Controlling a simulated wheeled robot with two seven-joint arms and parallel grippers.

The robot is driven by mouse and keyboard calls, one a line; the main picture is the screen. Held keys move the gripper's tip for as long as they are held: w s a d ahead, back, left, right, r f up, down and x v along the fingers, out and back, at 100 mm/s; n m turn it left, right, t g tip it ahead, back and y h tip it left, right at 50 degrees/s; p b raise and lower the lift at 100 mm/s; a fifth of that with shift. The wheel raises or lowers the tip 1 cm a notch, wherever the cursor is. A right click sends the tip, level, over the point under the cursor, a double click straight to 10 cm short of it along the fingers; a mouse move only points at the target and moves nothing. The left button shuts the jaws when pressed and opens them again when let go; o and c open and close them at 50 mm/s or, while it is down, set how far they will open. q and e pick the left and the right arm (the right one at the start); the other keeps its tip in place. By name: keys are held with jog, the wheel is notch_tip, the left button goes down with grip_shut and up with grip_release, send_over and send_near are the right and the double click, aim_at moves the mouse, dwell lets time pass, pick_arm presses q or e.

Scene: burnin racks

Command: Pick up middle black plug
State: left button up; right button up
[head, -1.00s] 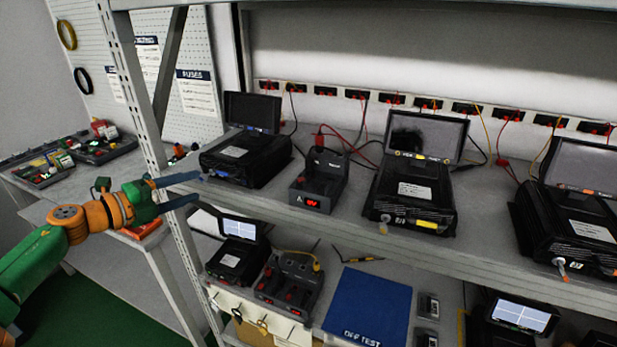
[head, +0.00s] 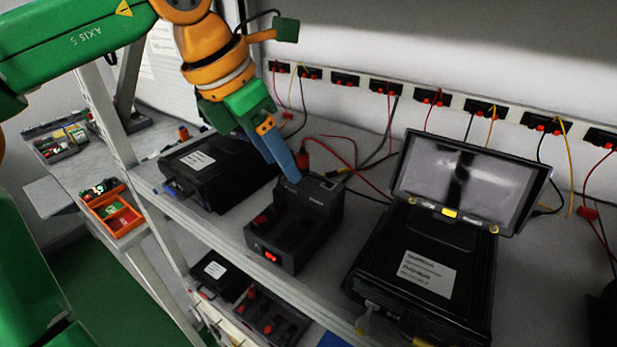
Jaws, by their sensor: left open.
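My left gripper (head: 284,160) reaches down from the upper left, its blue fingers open. Its fingertips are at the back of a small black device (head: 298,228) with a red display, in front of a red plug (head: 303,160). I cannot tell whether they touch the device, and nothing shows between them. Black cable ends lie on the shelf behind the device, one of them with a yellow part (head: 342,177). I cannot tell which is the middle black plug; the fingers may hide part of that area. My right gripper is not in view.
A large black case with a raised screen (head: 468,182) stands to the right, and another black case (head: 207,166) to the left. A row of wall sockets (head: 433,97) with hanging cables runs behind. A rack post (head: 100,120) stands at the left. A lower shelf holds more devices.

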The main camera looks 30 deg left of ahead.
aim_at(277, 190)
pick_arm(q)
jog(key=f, duration=0.3)
jog(key=s+a+f+p, duration=0.1)
jog(key=shift+f, duration=0.4)
jog(key=shift+x, duration=1.05)
jog(key=shift+w+d, duration=0.15)
jog(key=shift+w, duration=0.3)
jog(key=shift+s, duration=0.15)
grip_shut()
